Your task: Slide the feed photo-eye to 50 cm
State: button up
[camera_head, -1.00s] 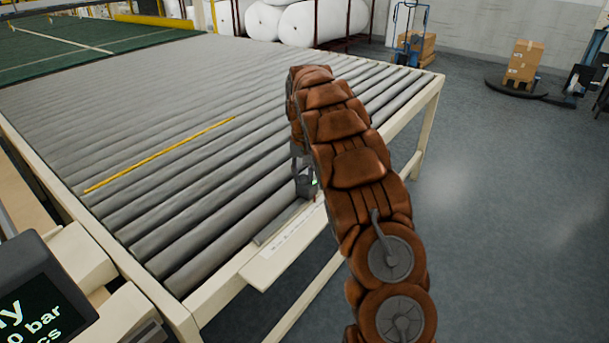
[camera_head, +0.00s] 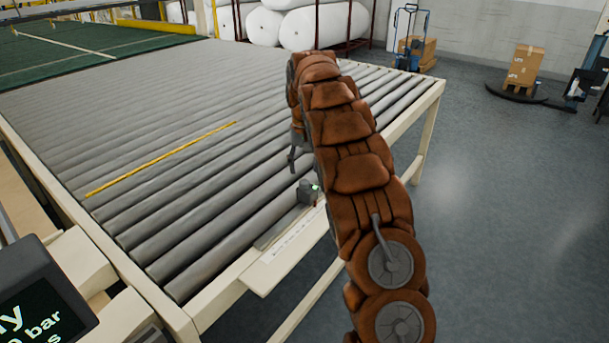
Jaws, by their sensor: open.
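The feed photo-eye (camera_head: 308,192) is a small dark block with a lit green spot. It sits on the rail with a white scale strip (camera_head: 286,237) along the near edge of the roller table. The scale's marks are too small to read. My gripper (camera_head: 293,160) is above and behind the photo-eye, apart from it. One dark finger shows, and the rest is hidden behind my brown padded arm. The gripper is open and holds nothing that I can see.
The roller table (camera_head: 185,322) fills the left and middle, with a yellow stick (camera_head: 160,160) lying across the rollers. A dark display (camera_head: 38,310) stands at the lower left. White rolls (camera_head: 315,25) lie at the back. The floor at the right is clear up to a carton (camera_head: 525,66).

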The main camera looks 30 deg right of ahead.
aim_at(304, 181)
notch_tip(304, 181, up, 7)
dwell(0.6)
dwell(0.5)
